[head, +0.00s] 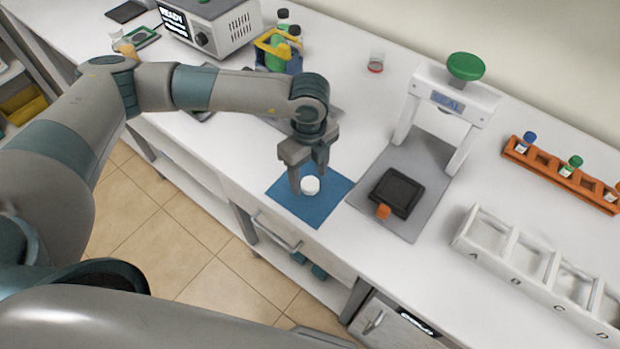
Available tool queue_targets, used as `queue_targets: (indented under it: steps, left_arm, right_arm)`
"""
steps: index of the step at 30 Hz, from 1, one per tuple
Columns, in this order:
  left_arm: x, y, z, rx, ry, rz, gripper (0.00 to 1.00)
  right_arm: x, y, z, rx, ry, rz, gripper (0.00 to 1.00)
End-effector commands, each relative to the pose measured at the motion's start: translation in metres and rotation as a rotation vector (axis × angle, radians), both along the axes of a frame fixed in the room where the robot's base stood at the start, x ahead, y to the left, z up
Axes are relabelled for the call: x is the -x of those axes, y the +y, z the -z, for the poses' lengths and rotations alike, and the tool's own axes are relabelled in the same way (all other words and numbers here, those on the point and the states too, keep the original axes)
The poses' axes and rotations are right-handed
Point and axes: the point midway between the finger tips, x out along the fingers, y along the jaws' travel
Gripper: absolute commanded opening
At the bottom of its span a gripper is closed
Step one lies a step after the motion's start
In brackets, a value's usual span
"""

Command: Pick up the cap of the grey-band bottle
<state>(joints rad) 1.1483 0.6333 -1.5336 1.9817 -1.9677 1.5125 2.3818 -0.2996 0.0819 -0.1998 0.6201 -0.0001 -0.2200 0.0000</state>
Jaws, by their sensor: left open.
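A small white round thing (310,186), which looks like a cap, is on the blue mat (318,211) near the front edge of the bench. I cannot tell whether it lies loose or tops something under it. No grey band shows on it. My left gripper (308,178) points down over the mat, open, with its fingers close to the white thing. One finger is left of it and the other behind it; I cannot tell if they touch it. My right gripper is not in view.
Right of the mat, a white press frame with a green knob (466,66) stands on a grey plate with a dark tray (396,192). A white lettered rack (487,238) and an orange vial rack (561,179) are farther right. A yellow carrier (279,47) stands behind.

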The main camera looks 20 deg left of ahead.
Motion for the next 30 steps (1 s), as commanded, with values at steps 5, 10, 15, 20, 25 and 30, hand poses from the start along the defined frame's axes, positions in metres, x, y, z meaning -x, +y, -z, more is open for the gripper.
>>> queue_targets:
  steps: [5,10,15,20,25,30]
  left_arm:
    - [0.000,0.000,0.014,0.001,0.001,0.000,0.54]
    - [0.000,0.000,0.016,0.001,-0.001,0.001,0.54]
    - [0.000,0.000,0.016,0.001,-0.001,0.000,0.54]
    - [0.000,0.000,0.016,0.001,-0.001,0.000,0.52]
    - [0.000,0.000,0.016,0.001,-0.001,0.000,0.14]
    - [0.000,0.000,0.016,0.001,-0.001,0.000,0.10]
  right_arm:
    - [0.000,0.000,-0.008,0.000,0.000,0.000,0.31]
    - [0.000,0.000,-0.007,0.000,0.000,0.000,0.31]
    - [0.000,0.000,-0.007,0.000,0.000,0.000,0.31]
    - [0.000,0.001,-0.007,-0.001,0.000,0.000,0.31]
    - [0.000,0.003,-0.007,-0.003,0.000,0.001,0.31]
    - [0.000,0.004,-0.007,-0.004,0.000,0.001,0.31]
